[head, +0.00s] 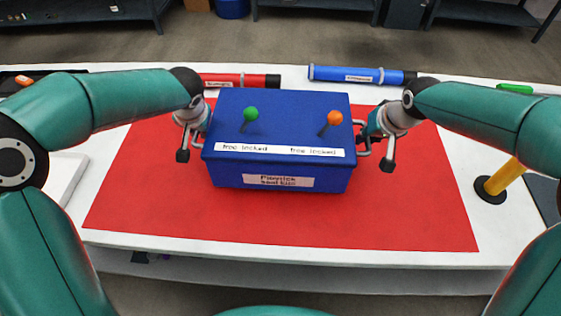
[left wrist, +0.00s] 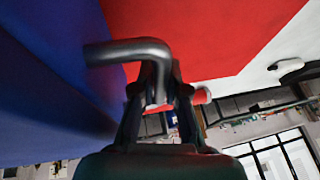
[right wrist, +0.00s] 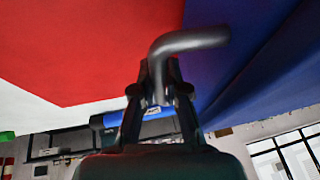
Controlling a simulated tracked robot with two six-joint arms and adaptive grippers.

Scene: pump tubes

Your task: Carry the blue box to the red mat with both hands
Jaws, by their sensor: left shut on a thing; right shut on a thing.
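The blue box (head: 283,170) is in the middle of the head view, over the red mat (head: 140,195). It has white labels, a green knob and an orange knob on its lid, and a metal handle on each side. I cannot tell whether its underside touches the mat. My left gripper (head: 190,140) is at the left side and is shut on that side's handle (left wrist: 125,50). My right gripper (head: 375,145) is at the right side, shut on the other handle (right wrist: 185,42). The box looks level. The mat also shows in both wrist views.
A red tube (head: 240,80) and a blue tube (head: 360,75) lie behind the mat on the white table (head: 440,90). A yellow post (head: 500,178) on a black base stands at the right. A white tray-like item (head: 68,170) lies at the left.

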